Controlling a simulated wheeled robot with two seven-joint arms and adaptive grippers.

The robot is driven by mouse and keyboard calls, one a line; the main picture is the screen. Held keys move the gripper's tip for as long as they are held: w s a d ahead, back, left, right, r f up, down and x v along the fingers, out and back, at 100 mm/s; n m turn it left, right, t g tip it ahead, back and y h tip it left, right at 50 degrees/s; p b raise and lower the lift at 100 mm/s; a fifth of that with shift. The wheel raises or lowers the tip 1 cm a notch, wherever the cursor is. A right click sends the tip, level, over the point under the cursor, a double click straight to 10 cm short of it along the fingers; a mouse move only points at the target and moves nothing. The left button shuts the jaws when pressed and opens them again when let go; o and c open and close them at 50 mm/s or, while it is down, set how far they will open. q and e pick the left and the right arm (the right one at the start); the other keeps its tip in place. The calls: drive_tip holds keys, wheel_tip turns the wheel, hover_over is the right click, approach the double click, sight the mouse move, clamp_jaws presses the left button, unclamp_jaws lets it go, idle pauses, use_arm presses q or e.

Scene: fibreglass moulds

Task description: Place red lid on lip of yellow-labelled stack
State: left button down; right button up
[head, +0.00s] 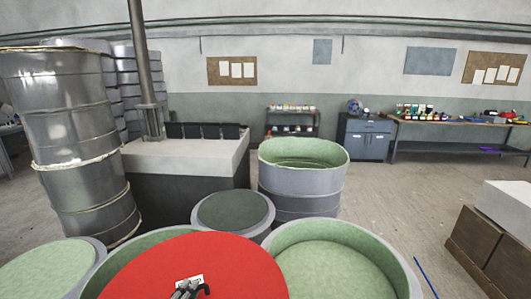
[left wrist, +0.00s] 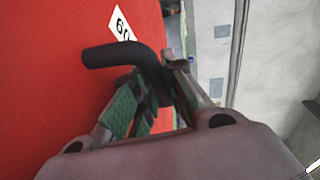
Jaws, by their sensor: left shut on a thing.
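The red lid (head: 225,262) is a large disc at the bottom centre of the head view, with a small white label marked with a number. My left gripper (head: 188,290) is at the lid's upper face. In the left wrist view its fingers (left wrist: 155,78) are closed around the bent black handle (left wrist: 112,54) of the lid. The lid covers part of a round green-lined mould (head: 150,245) behind it; I cannot tell whether they touch. No yellow label shows, so I cannot pick out the yellow-labelled stack. My right gripper is not in view.
Another open green-lined mould (head: 335,262) stands right of the lid. A dark-topped round mould (head: 232,211) and a taller tub (head: 304,190) stand behind. A tall grey stack (head: 70,140) rises at left. Brown blocks (head: 485,250) stand at right; floor between is mostly clear.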

use_arm(q)
drive_tip(key=shift+s+d+r+n+y+p, duration=0.15)
drive_tip(key=shift+s+d+r+y+p, duration=0.1)
drive_tip(key=shift+s, duration=0.15)
drive_tip(key=shift+s+d+r+n+y+p, duration=0.1)
drive_tip(key=shift+s+d+n+y+p, duration=0.05)
drive_tip(key=shift+s+p, duration=0.15)
drive_tip(key=shift+s+d+y, duration=0.2)
drive_tip(key=shift+s+y, duration=0.1)
drive_tip(key=shift+s, duration=0.2)
drive_tip(key=shift+s+d+r+n+y+p, duration=0.1)
drive_tip(key=shift+s+d+n+y+p, duration=0.1)
drive_tip(key=shift+s+n+y+p, duration=0.25)
drive_tip(key=shift+s, duration=0.15)
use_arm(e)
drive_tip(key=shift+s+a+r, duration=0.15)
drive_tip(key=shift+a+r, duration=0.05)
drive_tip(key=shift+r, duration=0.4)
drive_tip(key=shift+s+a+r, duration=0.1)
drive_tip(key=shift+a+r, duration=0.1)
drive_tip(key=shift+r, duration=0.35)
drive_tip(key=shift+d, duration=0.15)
use_arm(q)
drive_tip(key=shift+s+d, duration=0.1)
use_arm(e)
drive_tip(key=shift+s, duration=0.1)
